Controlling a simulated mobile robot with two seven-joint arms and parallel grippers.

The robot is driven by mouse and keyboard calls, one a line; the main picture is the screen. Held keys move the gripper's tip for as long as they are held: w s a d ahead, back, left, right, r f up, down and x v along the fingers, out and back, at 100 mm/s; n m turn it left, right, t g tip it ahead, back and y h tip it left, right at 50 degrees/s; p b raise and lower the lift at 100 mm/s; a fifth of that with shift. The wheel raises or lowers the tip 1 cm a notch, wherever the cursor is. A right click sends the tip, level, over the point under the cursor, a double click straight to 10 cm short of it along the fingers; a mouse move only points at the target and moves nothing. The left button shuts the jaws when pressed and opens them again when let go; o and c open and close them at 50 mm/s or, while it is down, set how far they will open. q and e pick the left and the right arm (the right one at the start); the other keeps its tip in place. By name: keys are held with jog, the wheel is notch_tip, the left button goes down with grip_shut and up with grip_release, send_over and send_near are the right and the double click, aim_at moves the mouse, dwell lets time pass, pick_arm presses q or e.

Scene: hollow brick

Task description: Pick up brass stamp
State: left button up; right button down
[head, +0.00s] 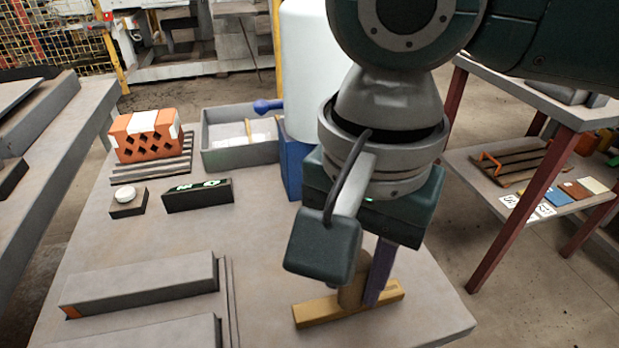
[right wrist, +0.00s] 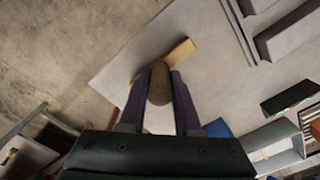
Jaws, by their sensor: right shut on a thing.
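The brass stamp (head: 318,311) is a yellow-brass bar with an upright brown handle, low at the table's front right in the head view. In the right wrist view its bar (right wrist: 180,52) extends beyond the rounded handle (right wrist: 159,84). My right gripper (head: 366,286) points down, with its purple fingers on both sides of the handle, shut on it. The wrist and a finger hide part of the stamp in the head view. I cannot tell whether the bar touches the table. My left gripper is not in view.
An orange hollow brick (head: 146,138) sits on a slatted rack at the back left. A grey tray (head: 240,152), a black box (head: 198,197) and a small block with a white knob (head: 127,199) stand nearby. Long grey blocks (head: 140,283) lie front left. The table's middle is clear.

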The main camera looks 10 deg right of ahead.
notch_tip(320, 180, up, 20)
jog(key=p, duration=0.6)
jog(key=shift+f, duration=0.2)
